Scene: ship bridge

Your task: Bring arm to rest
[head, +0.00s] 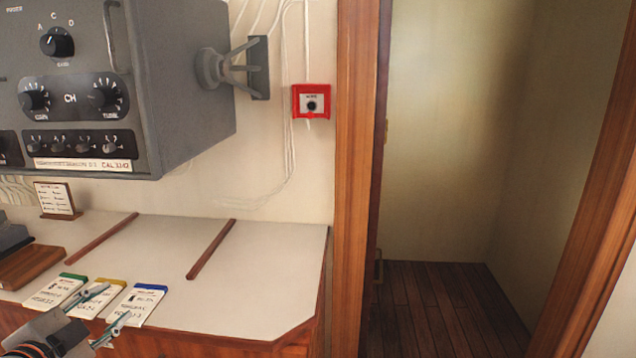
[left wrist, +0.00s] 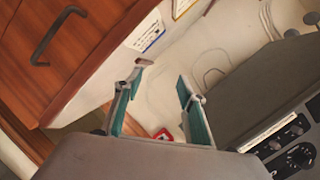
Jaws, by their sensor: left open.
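My left gripper (head: 115,304) is at the lower left of the head view, by the front edge of the white-topped counter (head: 265,275). Its two fingers are apart, with nothing between them. In the left wrist view the open fingers (left wrist: 162,76) show teal inner pads with a clear gap. In the head view the fingers overlap the lower parts of cards with yellow (head: 110,282) and blue (head: 150,287) tops; I cannot tell whether they touch. A green-topped card (head: 72,276) lies to the left. My right gripper is not in view.
A large grey radio unit (head: 190,80) hangs above the counter. A red box (head: 313,101) is on the wall. Two wooden strips (head: 212,249) cross the countertop, which is clear at right. An open doorway (head: 450,180) with a plank floor is on the right.

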